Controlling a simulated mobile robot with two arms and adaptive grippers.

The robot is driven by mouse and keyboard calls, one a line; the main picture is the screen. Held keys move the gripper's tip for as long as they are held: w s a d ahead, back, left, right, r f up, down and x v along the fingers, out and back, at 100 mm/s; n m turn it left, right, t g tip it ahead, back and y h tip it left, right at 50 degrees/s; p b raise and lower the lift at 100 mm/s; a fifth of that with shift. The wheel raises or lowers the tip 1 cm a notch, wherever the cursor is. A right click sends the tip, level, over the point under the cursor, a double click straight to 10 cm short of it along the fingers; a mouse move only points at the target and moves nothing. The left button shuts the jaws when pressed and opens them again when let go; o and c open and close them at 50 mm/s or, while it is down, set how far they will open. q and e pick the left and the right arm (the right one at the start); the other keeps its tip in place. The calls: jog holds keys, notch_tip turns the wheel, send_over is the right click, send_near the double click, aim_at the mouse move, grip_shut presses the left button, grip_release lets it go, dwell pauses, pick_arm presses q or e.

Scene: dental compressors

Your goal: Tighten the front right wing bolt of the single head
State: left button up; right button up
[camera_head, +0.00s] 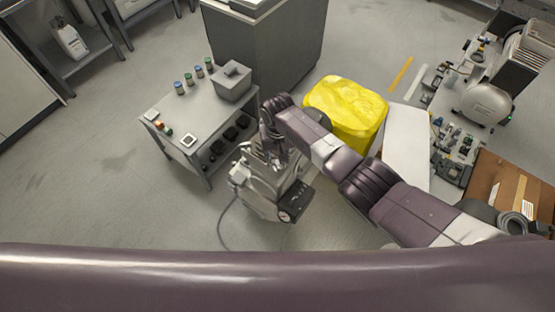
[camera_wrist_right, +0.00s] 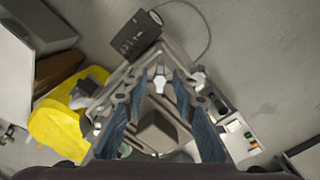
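The single head compressor (camera_head: 262,196) stands on the floor in the middle of the head view, a light grey unit with a black box (camera_head: 295,202) at its lower right. In the right wrist view its frame and the black box (camera_wrist_right: 135,38) lie below the gripper. A small pale piece, apparently a wing bolt (camera_wrist_right: 160,82), shows between the fingertips. My right gripper (camera_wrist_right: 160,76) has its blue-padded fingers apart on either side of this piece; contact cannot be told. In the head view, my right arm partly covers the compressor's top. My left gripper is not in view.
A grey table (camera_head: 176,112) with jars and a grey box stands behind left. A hose (camera_head: 222,228) lies on the floor left of the compressor. Other machines (camera_head: 487,103) stand at right. Floor at left is clear.

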aim_at(278, 164)
notch_tip(278, 164, up, 12)
dwell(0.6)
dwell(0.4)
